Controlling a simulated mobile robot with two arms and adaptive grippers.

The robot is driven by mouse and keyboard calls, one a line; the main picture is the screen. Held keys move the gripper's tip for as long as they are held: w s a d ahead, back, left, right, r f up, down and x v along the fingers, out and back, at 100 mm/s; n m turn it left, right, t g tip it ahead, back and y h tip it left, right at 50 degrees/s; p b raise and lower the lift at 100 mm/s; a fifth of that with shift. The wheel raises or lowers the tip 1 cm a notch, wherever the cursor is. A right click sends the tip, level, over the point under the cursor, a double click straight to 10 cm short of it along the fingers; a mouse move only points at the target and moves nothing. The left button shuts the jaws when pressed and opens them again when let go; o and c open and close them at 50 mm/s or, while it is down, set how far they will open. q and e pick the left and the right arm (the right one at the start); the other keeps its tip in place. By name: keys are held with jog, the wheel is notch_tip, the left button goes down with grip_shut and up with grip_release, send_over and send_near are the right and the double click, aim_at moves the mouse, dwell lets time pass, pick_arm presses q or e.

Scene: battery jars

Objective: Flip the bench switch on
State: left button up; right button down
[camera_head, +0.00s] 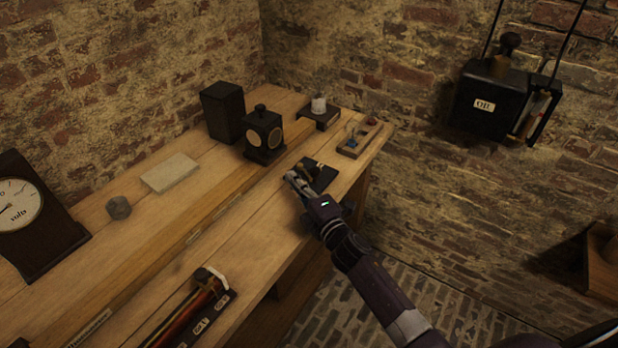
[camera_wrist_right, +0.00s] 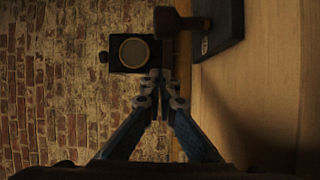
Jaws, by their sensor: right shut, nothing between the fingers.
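The bench switch is a dark flat base (camera_head: 322,180) with a small lever, near the right end of the wooden bench. My right gripper (camera_head: 291,178) is shut and empty, just left of the switch and partly in front of it. In the right wrist view, the closed fingertips (camera_wrist_right: 160,75) are below a brown knob (camera_wrist_right: 165,22) that sticks out from a dark base (camera_wrist_right: 224,25) on the bench; a gap shows between them. The small label on that base is not readable. My left gripper is not in view.
A black lantern-like box with round windows (camera_head: 264,134) stands behind the switch. A plain black box (camera_head: 222,112), a small board with parts (camera_head: 360,138) and a stand with a white jar (camera_head: 319,112) are nearby. A gauge (camera_head: 32,215) is at far left. Bare wood lies left of the gripper.

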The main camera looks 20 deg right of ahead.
aim_at(310, 179)
jog(key=d, duration=0.3)
jog(key=shift+s+d+p, duration=0.3)
jog(key=shift+s+p, duration=0.1)
jog(key=shift+d, duration=0.2)
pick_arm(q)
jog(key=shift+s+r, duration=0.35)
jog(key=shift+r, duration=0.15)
pick_arm(e)
jog(key=shift+f, duration=0.1)
jog(key=shift+d, duration=0.1)
